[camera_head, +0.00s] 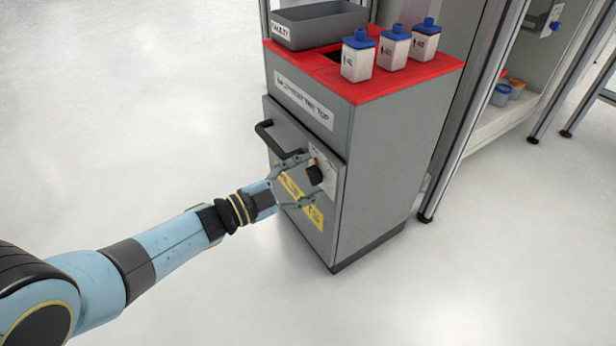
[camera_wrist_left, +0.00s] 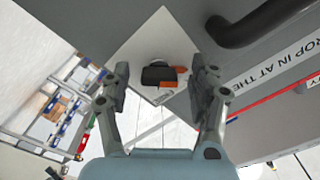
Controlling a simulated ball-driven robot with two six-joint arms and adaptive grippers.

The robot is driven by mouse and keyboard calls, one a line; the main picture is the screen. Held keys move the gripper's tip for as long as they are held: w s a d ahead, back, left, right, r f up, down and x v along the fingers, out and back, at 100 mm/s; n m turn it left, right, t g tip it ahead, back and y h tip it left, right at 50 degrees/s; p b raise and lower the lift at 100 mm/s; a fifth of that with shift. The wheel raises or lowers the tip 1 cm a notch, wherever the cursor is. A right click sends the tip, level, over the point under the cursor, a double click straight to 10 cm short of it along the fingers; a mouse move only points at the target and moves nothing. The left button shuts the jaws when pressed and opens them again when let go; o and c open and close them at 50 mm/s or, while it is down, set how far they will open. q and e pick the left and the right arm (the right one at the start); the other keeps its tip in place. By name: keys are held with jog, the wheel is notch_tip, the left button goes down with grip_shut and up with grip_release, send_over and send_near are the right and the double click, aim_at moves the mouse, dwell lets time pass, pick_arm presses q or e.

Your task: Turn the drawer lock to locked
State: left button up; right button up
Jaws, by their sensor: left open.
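The drawer lock is a black knob (camera_head: 315,175) on a pale plate (camera_head: 331,177) at the upper right of the grey drawer front (camera_head: 284,152). In the left wrist view the knob (camera_wrist_left: 158,74) lies between the fingers, with orange marks beside and below it on the white plate (camera_wrist_left: 150,42). My left gripper (camera_head: 305,180) is open, its fingers on either side of the knob with gaps visible in the wrist view (camera_wrist_left: 161,80). I cannot tell how deep the fingers reach around it. My right gripper is not in view.
A black drawer handle (camera_head: 277,139) juts out beside the lock; it also shows in the wrist view (camera_wrist_left: 262,22). The red cabinet top (camera_head: 405,83) holds a grey bin (camera_head: 318,27) and three blue-capped bottles (camera_head: 393,47). The floor in front is clear.

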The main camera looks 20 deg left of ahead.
pick_arm(q)
jog(key=v, duration=1.1)
jog(key=shift+s+a, duration=0.1)
